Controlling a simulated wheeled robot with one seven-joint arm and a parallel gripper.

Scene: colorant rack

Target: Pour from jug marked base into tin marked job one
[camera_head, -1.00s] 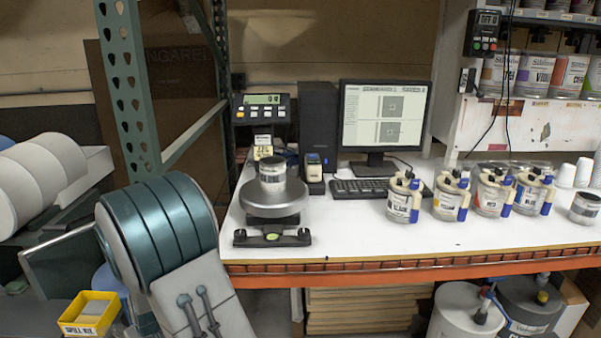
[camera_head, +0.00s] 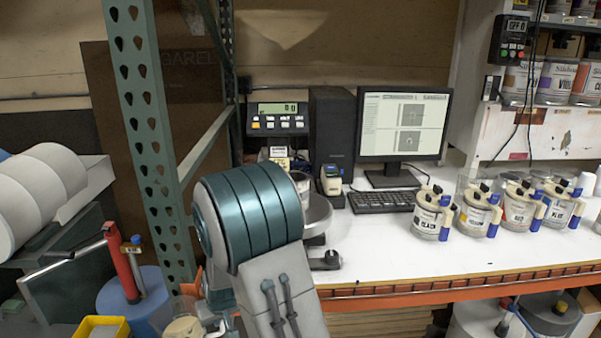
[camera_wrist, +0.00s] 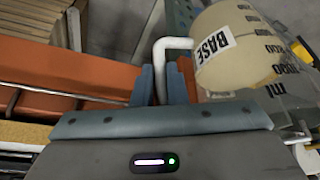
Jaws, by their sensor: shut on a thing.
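The jug (camera_wrist: 225,50) is a translucent vessel with a "BASE" label and volume marks, holding something cream-coloured. It fills the upper right of the wrist view, partly cut off. My gripper (camera_wrist: 161,88) is shut on the jug's white handle, which passes between its fingers. In the head view my arm hides the gripper. A small tin (camera_head: 304,184) stands on the round scale pan (camera_head: 318,214) on the bench, largely hidden behind my arm. I cannot read its label or tell whether it is job one.
Several lidded colorant pots, including one marked black (camera_head: 431,215), stand on the bench right of the keyboard (camera_head: 384,201). A green rack post (camera_head: 150,120) rises left of my arm. The orange bench edge (camera_head: 450,296) crosses the front. A yellow bin (camera_head: 101,327) is at lower left.

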